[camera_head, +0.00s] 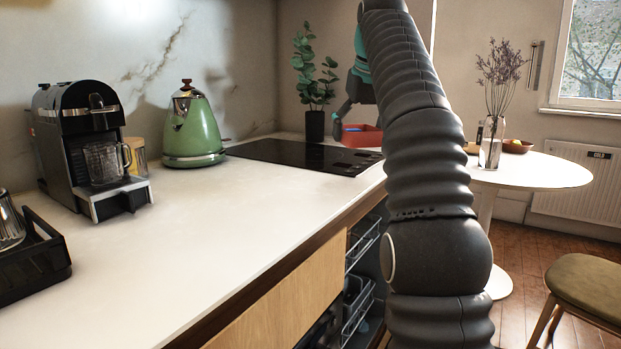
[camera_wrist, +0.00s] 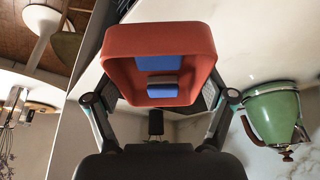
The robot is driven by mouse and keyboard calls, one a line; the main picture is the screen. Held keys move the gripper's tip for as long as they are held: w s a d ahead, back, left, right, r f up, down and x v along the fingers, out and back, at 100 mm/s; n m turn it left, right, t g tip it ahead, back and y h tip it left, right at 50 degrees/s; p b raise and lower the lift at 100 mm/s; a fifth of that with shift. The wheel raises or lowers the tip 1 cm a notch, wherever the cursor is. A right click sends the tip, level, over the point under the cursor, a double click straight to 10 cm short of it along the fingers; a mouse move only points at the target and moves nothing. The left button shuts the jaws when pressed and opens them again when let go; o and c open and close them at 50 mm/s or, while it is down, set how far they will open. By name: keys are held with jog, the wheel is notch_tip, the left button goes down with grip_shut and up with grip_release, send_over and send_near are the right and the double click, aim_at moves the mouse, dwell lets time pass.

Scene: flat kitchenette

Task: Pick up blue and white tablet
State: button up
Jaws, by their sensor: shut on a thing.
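A red open container (camera_wrist: 158,35) fills the middle of the wrist view, between the two fingers of my gripper (camera_wrist: 162,88). The fingers are wide apart and appear closed on its opposite sides. Inside the container lie a blue piece (camera_wrist: 155,62) and a smaller grey and blue block (camera_wrist: 163,90); I cannot tell surely which is the blue and white tablet. In the head view the red container (camera_head: 362,138) shows small above the far end of the counter, beside my gripper (camera_head: 345,117). My arm hides part of it.
The black hob (camera_head: 300,154), potted plant (camera_head: 315,95), green kettle (camera_head: 193,128) and coffee machine (camera_head: 90,150) stand along the white counter (camera_head: 200,230). A black rack (camera_head: 35,262) is at front left. A white round table (camera_head: 540,172) stands behind right.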

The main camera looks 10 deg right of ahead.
send_over(310, 188)
jog(key=s, duration=0.1)
notch_tip(310, 188, down, 6)
jog(key=shift+r, duration=0.1)
jog(key=shift+f+b, duration=0.7)
jog(key=shift+f, duration=1.35)
jog(key=shift+f, duration=0.1)
jog(key=o, duration=1.1)
